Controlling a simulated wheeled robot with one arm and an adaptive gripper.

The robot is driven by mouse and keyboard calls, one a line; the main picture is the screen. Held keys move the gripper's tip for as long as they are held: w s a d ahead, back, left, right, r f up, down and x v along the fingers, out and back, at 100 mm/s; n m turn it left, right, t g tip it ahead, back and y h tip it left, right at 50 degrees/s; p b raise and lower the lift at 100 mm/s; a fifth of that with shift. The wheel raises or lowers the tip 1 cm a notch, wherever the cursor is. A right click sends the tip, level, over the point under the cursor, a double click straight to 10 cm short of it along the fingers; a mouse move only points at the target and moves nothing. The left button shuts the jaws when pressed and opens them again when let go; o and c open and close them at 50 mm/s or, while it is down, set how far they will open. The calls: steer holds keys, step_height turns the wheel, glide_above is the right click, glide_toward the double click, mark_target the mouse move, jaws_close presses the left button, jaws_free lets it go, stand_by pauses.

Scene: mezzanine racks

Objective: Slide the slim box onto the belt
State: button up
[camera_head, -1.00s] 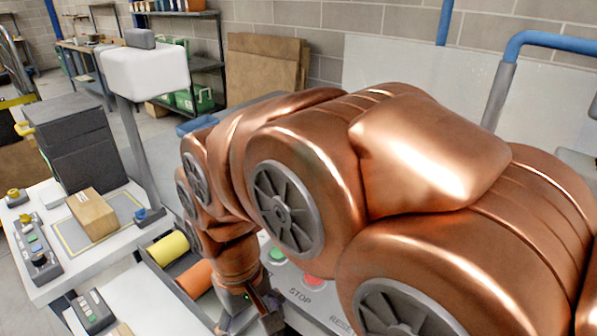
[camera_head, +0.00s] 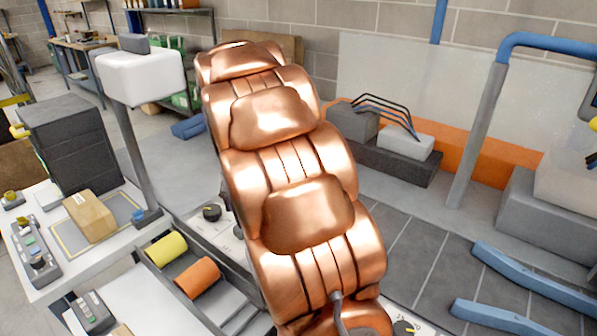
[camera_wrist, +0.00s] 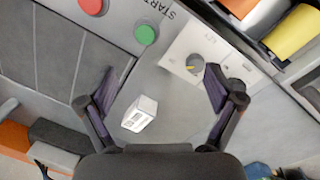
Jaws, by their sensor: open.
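A small white box (camera_wrist: 140,113) with a dark printed label shows in the wrist view, between and beyond my fingers and nearer the left one. It may be the slim box; I cannot tell how thick it is. My gripper (camera_wrist: 160,85) is open, its two dark fingers wide apart with nothing between their tips. In the head view my copper arm hides the gripper and the white box. I cannot pick out the belt for certain; a dark grey surface with thin seams (camera_head: 415,255) lies right of my arm.
A panel with a green button (camera_wrist: 145,34), a red button (camera_wrist: 91,5) and a knob (camera_wrist: 195,64) lies close to my fingers. Yellow (camera_head: 166,248) and orange (camera_head: 198,278) rolls lie left of my arm. A brown carton (camera_head: 90,217) sits on the left table. Blue rails (camera_head: 535,290) lie right.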

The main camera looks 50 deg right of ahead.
steer(key=w+d+f+m, duration=0.2)
steer(key=w+d, duration=0.1)
steer(key=d, duration=0.5)
steer(key=w+d+f+m+p, duration=0.1)
steer(key=w+d+f+m, duration=0.2)
steer(key=d, duration=0.6)
steer(key=w+d+f+m+t+p, duration=0.1)
steer(key=w+d+f+m, duration=0.1)
steer(key=d, duration=0.7)
steer(key=shift+w+f, duration=0.55)
steer(key=shift+f, duration=0.1)
steer(key=shift+f+p, duration=1.3)
steer(key=shift+f, duration=2.65)
steer(key=shift+c, duration=0.3)
